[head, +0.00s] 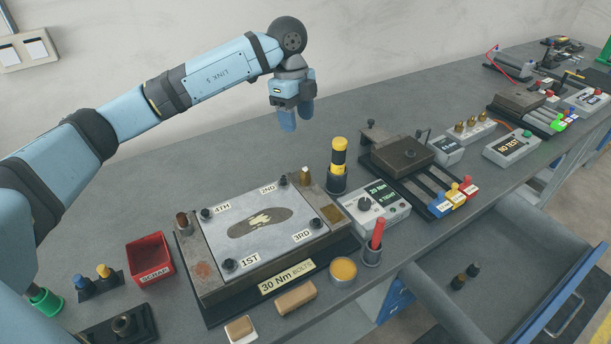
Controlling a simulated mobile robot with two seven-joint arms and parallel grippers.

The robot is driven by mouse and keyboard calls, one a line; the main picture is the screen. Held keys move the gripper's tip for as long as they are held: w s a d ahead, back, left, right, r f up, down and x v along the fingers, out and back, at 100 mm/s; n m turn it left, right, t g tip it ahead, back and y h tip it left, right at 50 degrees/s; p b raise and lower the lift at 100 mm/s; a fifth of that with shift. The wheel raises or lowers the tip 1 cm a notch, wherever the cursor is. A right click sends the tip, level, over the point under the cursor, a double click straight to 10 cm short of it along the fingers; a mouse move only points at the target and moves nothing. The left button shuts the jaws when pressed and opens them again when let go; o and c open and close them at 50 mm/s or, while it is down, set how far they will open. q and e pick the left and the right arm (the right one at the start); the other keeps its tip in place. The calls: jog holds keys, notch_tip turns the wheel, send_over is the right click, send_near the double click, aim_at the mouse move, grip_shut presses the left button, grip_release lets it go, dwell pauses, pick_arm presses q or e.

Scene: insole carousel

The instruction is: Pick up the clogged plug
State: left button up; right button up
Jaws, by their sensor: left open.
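I cannot tell for certain which part is the clogged plug. Two small dark plug-like parts (466,276) stand in the open grey drawer at the right. Several brass-topped plugs (471,124) stand in a grey block toward the back right of the bench. My left gripper (297,118) is open and empty, pointing down above the back of the bench, apart from all of these. My right gripper is not in view.
The mould fixture (222,225) with numbered bolts fills the front middle. A red scrap bin (151,260) is at its left. A yellow-black tool (338,157) stands upright in a holder behind it. The open drawer (520,235) juts out at right. The back-left bench top is clear.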

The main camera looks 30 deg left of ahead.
pick_arm(q)
send_over(305, 170)
jog(key=a, duration=0.1)
notch_tip(305, 170, down, 8)
jog(key=shift+r, duration=0.15)
jog(key=shift+w+d+f+p, duration=0.1)
jog(key=shift+d+f+p, duration=0.1)
jog(key=shift+f, duration=1.3)
jog(key=shift+d+f+p, duration=0.1)
jog(key=shift+d+f, duration=0.1)
jog(key=shift+f, duration=1.3)
jog(key=shift+c, duration=0.5)
grip_shut()
